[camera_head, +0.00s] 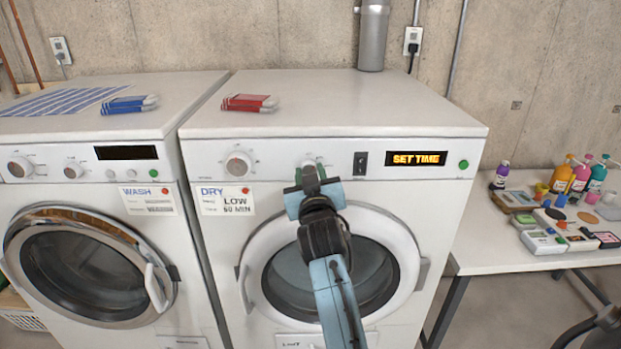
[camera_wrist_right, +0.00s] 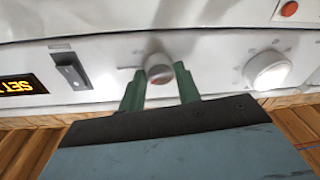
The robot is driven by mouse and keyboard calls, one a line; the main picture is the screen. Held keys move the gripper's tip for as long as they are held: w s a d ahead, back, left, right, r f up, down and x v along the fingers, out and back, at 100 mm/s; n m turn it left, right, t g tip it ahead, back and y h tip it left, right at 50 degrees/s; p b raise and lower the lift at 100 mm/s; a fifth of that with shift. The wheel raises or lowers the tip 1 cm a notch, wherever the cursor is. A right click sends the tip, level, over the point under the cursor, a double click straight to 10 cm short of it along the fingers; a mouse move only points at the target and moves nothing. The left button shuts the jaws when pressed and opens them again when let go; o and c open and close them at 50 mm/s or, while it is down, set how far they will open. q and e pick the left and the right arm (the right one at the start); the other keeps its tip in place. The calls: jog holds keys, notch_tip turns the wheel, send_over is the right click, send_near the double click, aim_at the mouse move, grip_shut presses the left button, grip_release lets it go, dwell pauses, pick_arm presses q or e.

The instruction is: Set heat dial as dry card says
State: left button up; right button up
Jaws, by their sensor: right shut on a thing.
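The white dryer (camera_head: 340,105) stands in the middle, with a DRY card (camera_head: 226,200) on its front reading LOW, 60 MIN. My right gripper (camera_head: 310,181) is at the dryer's panel, shut on the middle dial (camera_wrist_right: 159,73), which sits between its two fingers in the wrist view. The arm and gripper mostly hide this dial in the head view, and its setting cannot be read. Another dial (camera_head: 238,164) is to its left and is free; it also shows in the wrist view (camera_wrist_right: 270,71). The display (camera_head: 416,159) reads SET TIME. My left gripper is not in view.
A dark rocker switch (camera_head: 360,163) and a green button (camera_head: 463,164) are right of the held dial. Red folded cloth (camera_head: 249,103) lies on the dryer. A washer (camera_head: 80,150) stands left. A table (camera_head: 480,235) with bottles and boxes is at right.

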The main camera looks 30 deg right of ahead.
dwell(0.4)
jog(key=o, duration=1)
jog(key=b+v, duration=0.1)
jog(key=v, duration=0.6)
jog(key=shift+s+a, duration=0.2)
jog(key=shift+s, duration=0.05)
